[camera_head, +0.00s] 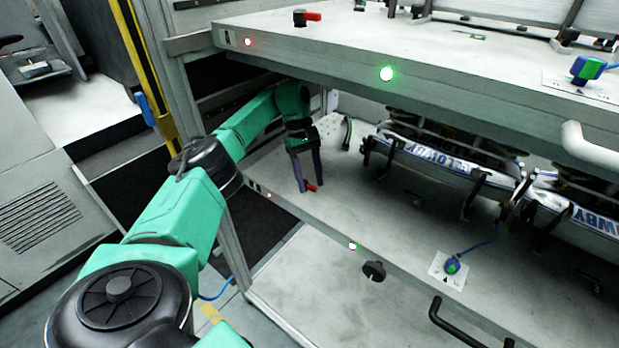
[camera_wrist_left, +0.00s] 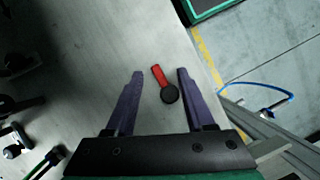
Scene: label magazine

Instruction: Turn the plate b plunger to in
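A plunger with a red handle and a round black hub lies on the lower plate; its red handle (camera_head: 311,187) shows in the head view, and the black hub (camera_wrist_left: 169,95) shows in the left wrist view. My left gripper (camera_head: 308,184) points down at it with fingers apart. In the left wrist view the red handle (camera_wrist_left: 158,75) stands between the two open fingers (camera_wrist_left: 160,74), with a gap on each side. A similar red-handled plunger (camera_head: 308,17) sits on the upper plate. I cannot read which plate is b. My right gripper is not in view.
The upper shelf (camera_head: 300,48) overhangs my left forearm. Label stacks (camera_head: 440,160) stand right on the lower shelf, near a blue-green knob (camera_head: 452,265). A green light (camera_head: 353,245) and a red light (camera_head: 269,195) glow on the lower edge. The shelf between is mostly clear.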

